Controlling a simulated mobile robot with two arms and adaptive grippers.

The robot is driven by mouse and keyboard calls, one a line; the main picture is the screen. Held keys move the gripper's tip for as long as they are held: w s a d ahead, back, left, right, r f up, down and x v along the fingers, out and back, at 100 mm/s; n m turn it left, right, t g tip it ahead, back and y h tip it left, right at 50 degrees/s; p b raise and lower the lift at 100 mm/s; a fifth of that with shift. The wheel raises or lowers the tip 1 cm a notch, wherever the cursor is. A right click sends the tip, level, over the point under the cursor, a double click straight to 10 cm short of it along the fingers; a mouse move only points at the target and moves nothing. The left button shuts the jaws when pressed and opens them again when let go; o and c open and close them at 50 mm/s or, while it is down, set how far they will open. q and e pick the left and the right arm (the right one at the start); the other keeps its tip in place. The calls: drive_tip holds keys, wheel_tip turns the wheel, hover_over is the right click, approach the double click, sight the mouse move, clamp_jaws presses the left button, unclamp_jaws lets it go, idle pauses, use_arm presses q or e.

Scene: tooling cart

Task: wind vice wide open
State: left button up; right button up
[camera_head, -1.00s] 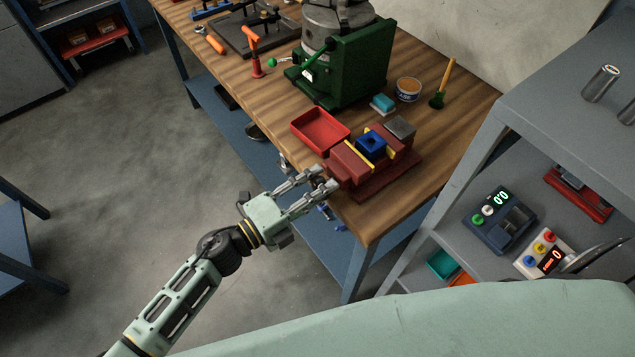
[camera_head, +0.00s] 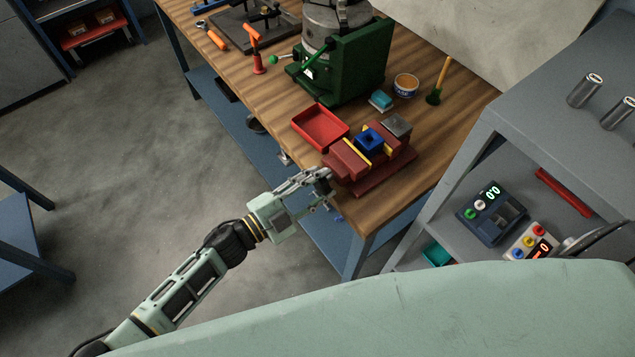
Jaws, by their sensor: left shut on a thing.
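The red vice (camera_head: 384,177) sits at the near edge of the wooden bench. A blue block with a dark hole (camera_head: 369,140) stands between its yellow-edged jaws. My left gripper (camera_head: 325,180) is at the vice's front end, beyond the bench edge, with its fingers close together. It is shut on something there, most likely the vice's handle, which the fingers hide. My right gripper is not in view.
A red tray (camera_head: 320,127) lies just left of the vice. A green machine (camera_head: 345,65), a blue-topped block (camera_head: 380,100), a tin (camera_head: 405,85) and a brush (camera_head: 438,85) stand behind. A grey shelf cart (camera_head: 550,115) is close on the right.

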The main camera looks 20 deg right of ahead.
use_arm(q)
drive_tip(key=shift+s+d+f, duration=0.1)
drive_tip(key=shift+s+f, duration=0.05)
drive_tip(key=shift+s, duration=0.1)
drive_tip(key=o, duration=0.8)
drive_tip(key=shift+c, duration=0.2)
drive_tip(key=o, duration=0.4)
drive_tip(key=shift+w+d, duration=0.1)
drive_tip(key=shift+d, duration=0.1)
drive_tip(key=shift+c, duration=0.2)
drive_tip(key=shift+a, duration=0.2)
drive_tip(key=shift+a, duration=0.2)
drive_tip(key=v, duration=0.7)
drive_tip(key=shift+a, duration=0.15)
